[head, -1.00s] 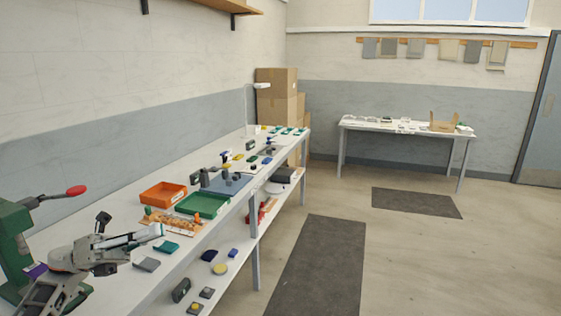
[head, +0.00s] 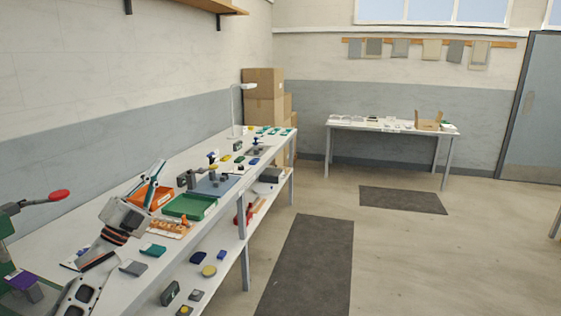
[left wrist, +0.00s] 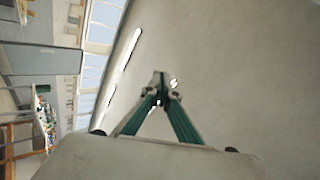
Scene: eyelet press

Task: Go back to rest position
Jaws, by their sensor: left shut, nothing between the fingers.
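My left gripper (head: 156,172) is raised over the near part of the long workbench (head: 105,287), pointing up. Its fingers are together and empty. In the left wrist view the closed green fingers (left wrist: 160,90) meet at their tips, with bare wall or ceiling behind them. In the head view the gripper overlaps the orange tray (head: 165,196) behind it; I see no contact. My right gripper is not in view.
A green press with a red-knobbed lever (head: 58,195) stands at the left edge. A green tray (head: 190,206), a blue mat (head: 215,186) and small parts lie along the bench. A lower shelf (head: 225,240) holds more items. A dark floor mat (head: 312,265) lies on clear floor.

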